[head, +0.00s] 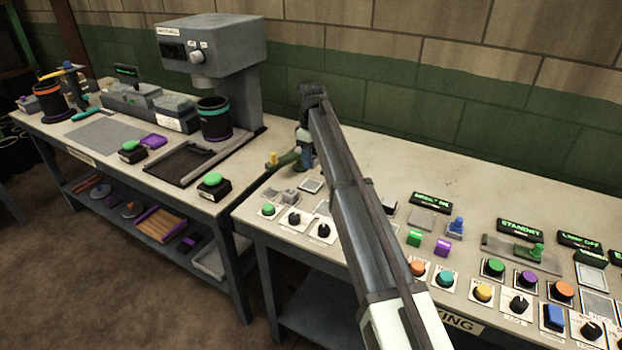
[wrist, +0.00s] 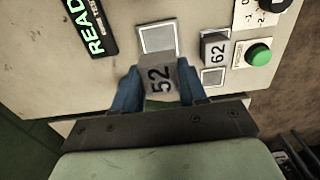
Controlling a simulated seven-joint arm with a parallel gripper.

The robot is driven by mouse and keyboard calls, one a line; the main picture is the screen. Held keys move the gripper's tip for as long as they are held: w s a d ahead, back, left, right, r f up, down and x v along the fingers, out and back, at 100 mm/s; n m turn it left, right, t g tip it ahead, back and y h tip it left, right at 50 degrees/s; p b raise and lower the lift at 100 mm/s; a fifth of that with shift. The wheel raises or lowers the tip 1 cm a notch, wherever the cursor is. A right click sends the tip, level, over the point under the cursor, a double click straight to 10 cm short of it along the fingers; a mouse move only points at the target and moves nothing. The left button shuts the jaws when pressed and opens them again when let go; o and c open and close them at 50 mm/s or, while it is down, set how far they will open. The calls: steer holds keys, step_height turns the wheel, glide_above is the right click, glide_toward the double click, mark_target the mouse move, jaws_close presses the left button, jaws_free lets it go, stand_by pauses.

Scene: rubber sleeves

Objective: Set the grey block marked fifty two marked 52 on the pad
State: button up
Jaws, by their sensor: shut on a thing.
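The grey block marked 52 (wrist: 159,77) is between the two blue fingers of my gripper (wrist: 158,90) in the wrist view, with its number facing the camera. My gripper is shut on it. A grey square pad with a pale border (wrist: 157,38) lies just beyond the block, and the block's upper edge comes close to or overlaps the pad's near edge. I cannot tell the block's height above the table. In the head view my gripper (head: 304,157) is at the far end of the arm, behind the pad (head: 311,186); the block is not clearly seen there.
A similar block marked 62 (wrist: 216,51) stands right of the pad, near a smaller square plate (wrist: 212,76) and a green button (wrist: 259,54). A READY display (wrist: 90,27) lies left. Knobs, buttons and coloured blocks fill the right bench. A coffee-machine-like unit (head: 215,60) stands left.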

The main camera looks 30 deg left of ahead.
mark_target(311, 185)
steer(key=shift+f, duration=3.7)
steer(key=shift+f, duration=0.1)
steer(key=o, duration=1.1)
step_height(311, 185, up, 12)
steer(key=shift+r, duration=0.1)
